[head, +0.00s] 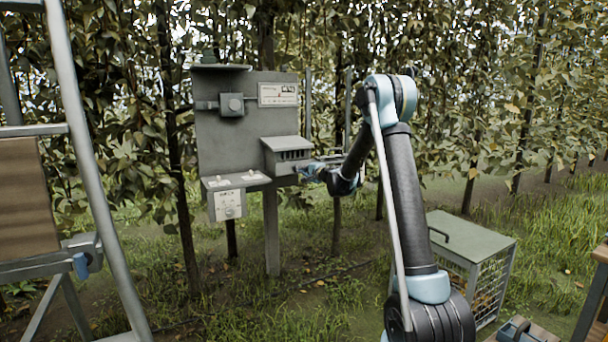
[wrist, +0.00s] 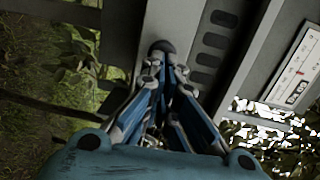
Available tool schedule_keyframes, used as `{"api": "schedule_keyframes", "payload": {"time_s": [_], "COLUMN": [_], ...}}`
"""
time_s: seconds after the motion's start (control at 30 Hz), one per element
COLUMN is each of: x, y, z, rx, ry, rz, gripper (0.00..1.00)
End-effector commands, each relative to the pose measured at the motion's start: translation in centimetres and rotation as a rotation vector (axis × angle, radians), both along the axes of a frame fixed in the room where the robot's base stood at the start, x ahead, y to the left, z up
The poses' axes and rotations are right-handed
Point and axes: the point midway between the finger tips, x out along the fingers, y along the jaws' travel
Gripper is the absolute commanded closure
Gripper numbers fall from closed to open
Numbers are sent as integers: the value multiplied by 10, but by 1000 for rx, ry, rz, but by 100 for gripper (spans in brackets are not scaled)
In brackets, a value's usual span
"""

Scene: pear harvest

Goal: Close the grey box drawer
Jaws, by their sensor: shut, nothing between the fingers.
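The grey box (head: 285,143) is fixed to the right side of a grey upright board in the head view, with a row of dark slots on its front. In the wrist view its slotted grey face (wrist: 228,50) fills the upper middle. My gripper (head: 303,170) is at the box's lower right front. In the wrist view my gripper (wrist: 162,52) is shut and empty, its tips at a plain grey panel beside the slots. A dark rounded spot shows at the tips; I cannot tell whether it is a knob or fingertip pads. How far the drawer stands out is unclear.
A ladder (head: 85,160) stands at left, a wire crate (head: 470,240) at right. Leafy trees stand close behind; grass lies in front.

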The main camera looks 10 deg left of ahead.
Motion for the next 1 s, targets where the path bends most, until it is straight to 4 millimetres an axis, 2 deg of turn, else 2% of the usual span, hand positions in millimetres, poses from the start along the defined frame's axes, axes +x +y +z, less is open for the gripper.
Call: {"api": "schedule_keyframes", "payload": {"time_s": [0.27, 0.43, 0.57, 0.8, 1.0], "x": [2, -9, -23, -61, -86], "y": [1, -9, -24, -52, -72], "z": [1, 2, 3, 7, 9], "rx": [2, 2, 1, 1, 1], "ry": [0, 0, 1, 1, 1], "rz": [0, 0, 1, 3, 2], "gripper": [100, 100, 100, 100, 100]}}
